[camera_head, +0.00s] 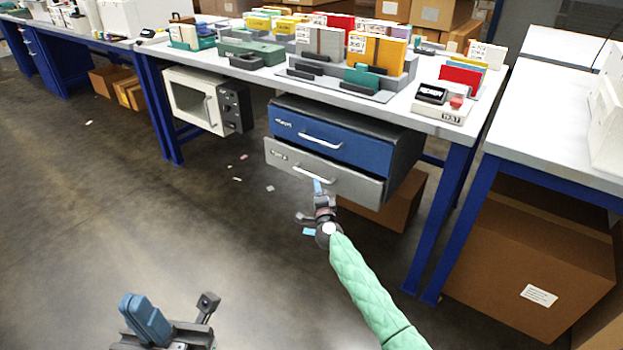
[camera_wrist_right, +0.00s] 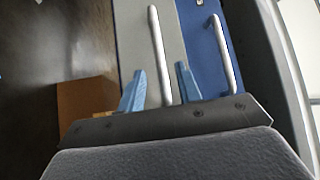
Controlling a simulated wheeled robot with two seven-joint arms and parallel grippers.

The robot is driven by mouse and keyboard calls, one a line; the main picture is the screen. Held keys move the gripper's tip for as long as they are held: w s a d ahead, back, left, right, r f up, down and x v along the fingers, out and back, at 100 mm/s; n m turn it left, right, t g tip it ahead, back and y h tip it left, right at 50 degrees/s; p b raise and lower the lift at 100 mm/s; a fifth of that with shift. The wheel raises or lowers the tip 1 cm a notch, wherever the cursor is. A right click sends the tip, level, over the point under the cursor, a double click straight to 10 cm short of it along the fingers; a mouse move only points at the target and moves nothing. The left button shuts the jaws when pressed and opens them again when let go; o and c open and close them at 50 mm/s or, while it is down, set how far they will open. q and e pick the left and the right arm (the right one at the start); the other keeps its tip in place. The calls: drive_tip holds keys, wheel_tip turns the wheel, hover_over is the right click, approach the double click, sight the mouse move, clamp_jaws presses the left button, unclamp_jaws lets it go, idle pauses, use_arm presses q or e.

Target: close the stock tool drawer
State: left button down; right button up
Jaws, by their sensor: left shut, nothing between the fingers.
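A two-drawer unit hangs under the workbench. Its lower grey drawer (camera_head: 325,176) stands out a little past the upper blue drawer (camera_head: 335,139), with a dark gap above its right end. The labels are too small to read surely. My right gripper (camera_head: 318,183) is in front of the grey drawer near its handle. In the right wrist view its two blue fingertips (camera_wrist_right: 160,78) are apart, with the grey drawer's handle (camera_wrist_right: 158,50) appearing between them; contact cannot be told. My left gripper (camera_head: 145,308) is shut and empty, low over the floor at bottom left, far from the drawers.
Blue table legs (camera_head: 440,220) stand to the right, and cardboard boxes (camera_head: 525,258) lie under the right table. The bench top (camera_head: 408,108) holds many items. The floor in front is mostly clear.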

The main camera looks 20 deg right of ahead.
sight(314, 177)
drive_tip(key=shift+w+d+r+b, duration=0.15)
drive_tip(key=shift+w+b, duration=0.15)
drive_tip(key=shift+w, duration=0.75)
drive_tip(key=shift+w+d+r+b, duration=0.15)
drive_tip(key=shift+w+b, duration=0.1)
drive_tip(key=shift+w, duration=0.75)
drive_tip(key=shift+w+d+r+b, duration=0.15)
drive_tip(key=shift+w+b, duration=0.15)
drive_tip(key=shift+w, duration=0.75)
drive_tip(key=shift+a, duration=0.1)
drive_tip(key=shift+c, duration=0.2)
clamp_jaws()
